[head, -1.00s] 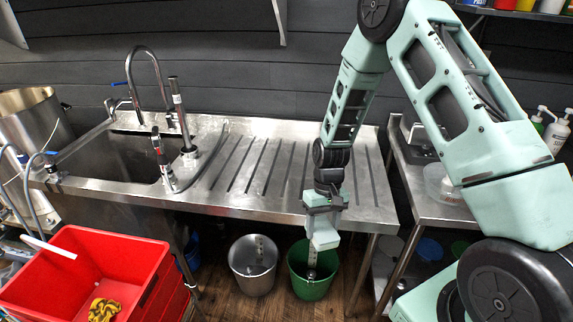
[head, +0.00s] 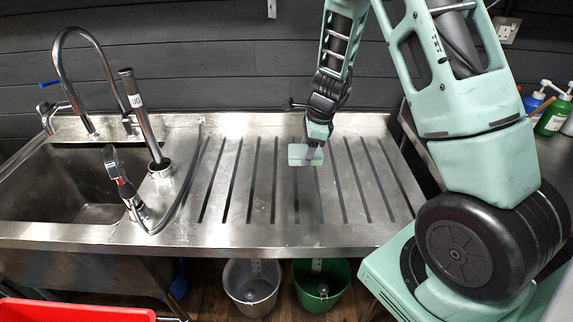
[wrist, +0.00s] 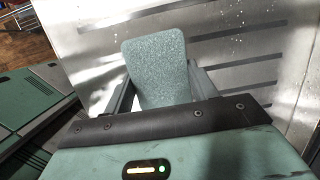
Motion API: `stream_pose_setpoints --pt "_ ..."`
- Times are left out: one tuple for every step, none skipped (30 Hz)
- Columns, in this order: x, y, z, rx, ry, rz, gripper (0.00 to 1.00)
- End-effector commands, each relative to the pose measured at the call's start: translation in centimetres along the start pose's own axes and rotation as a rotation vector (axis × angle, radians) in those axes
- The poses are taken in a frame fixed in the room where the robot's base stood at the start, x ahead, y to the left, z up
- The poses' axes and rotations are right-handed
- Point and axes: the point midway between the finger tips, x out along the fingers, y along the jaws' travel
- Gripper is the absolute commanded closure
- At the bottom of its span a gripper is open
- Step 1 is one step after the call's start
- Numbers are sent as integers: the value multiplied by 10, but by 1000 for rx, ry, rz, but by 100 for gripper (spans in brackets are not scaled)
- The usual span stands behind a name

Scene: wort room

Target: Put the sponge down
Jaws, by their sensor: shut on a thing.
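The sponge (head: 299,157) is a pale grey-green block with rounded corners. My gripper (head: 312,146) is shut on it, above the ribbed steel drainboard (head: 262,225) of the sink unit. In the wrist view the sponge (wrist: 158,72) sticks out between the two dark fingers of my gripper (wrist: 160,92), with the grooved steel behind it. A gap between the sponge and the steel is hard to judge from these views.
The sink basin (head: 70,185) with its tap (head: 70,60) and a spray hose (head: 120,185) lies to the left. A grey bucket (head: 240,290) and a green bucket (head: 330,285) stand underneath. The drainboard around the sponge is clear.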

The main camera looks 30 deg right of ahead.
Motion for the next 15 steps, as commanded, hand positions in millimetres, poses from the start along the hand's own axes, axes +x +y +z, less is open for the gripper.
stream_pose_setpoints --pt "6 0 -3 13 2 2 71" --pt "11 0 -4 18 2 1 71" --pt "18 1 -6 19 2 2 71" --pt "24 2 -8 21 3 3 71" --pt "30 2 -9 19 3 2 72" --pt "37 2 -11 19 2 3 72" --pt "42 2 -12 18 2 2 72" --pt "46 2 -13 17 2 2 72" --pt "51 2 -14 17 2 2 72" --pt "54 2 -15 17 2 1 72" --pt "56 2 -15 16 2 0 72" --pt "58 2 -15 13 2 0 71" --pt "60 2 -15 13 2 0 71" --pt "62 2 -16 13 1 1 71" --pt "66 3 -17 15 1 1 71"
